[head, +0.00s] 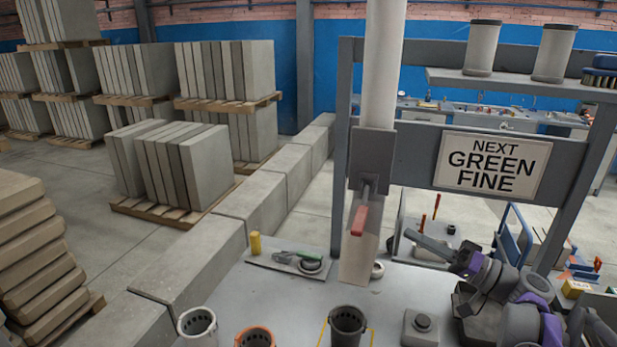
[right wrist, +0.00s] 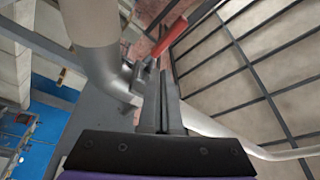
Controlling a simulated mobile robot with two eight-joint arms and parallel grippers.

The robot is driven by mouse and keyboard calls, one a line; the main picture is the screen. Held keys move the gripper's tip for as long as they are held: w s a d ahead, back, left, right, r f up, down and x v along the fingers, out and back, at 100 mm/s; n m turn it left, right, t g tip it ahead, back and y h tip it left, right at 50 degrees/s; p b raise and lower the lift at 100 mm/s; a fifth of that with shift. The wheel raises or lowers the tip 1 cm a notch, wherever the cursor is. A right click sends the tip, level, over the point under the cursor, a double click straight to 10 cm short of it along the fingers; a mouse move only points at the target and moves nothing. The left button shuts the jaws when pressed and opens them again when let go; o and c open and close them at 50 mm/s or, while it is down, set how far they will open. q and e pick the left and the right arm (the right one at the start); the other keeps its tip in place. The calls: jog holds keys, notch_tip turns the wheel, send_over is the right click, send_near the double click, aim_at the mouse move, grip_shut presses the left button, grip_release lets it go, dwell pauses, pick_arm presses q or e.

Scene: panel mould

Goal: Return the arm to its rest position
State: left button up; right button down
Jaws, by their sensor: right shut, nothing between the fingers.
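My right gripper (head: 412,236) is at the right of the head view, its narrow dark fingers pointing up and left from my purple and dark grey arm. It is above the grey table, right of the vertical pipe (head: 383,70) and clear of the red-handled lever (head: 359,220). In the right wrist view the fingers (right wrist: 164,85) are together with nothing between them. The red handle (right wrist: 170,37) and the pale pipe (right wrist: 88,20) show beyond them there. My left gripper is out of view.
On the grey table (head: 285,290) stand a white cup (head: 197,325), an orange-rimmed cup (head: 255,337), a dark cup (head: 347,323) and a button box (head: 421,327). A sign (head: 491,166) reading "NEXT GREEN FINE" hangs on the grey frame. Concrete blocks (head: 260,195) border the left side.

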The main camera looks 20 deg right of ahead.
jog(key=s+a+f+g+h, duration=0.3)
jog(key=a+f+g, duration=0.4)
jog(key=a+f, duration=0.7)
jog(key=s+a+f+n+g+h, duration=0.2)
jog(key=s+a+f+h, duration=0.2)
jog(key=s+f+h, duration=0.6)
jog(key=shift+s+f+n+g, duration=0.3)
jog(key=shift+s+f, duration=1.1)
jog(key=shift+s, duration=1)
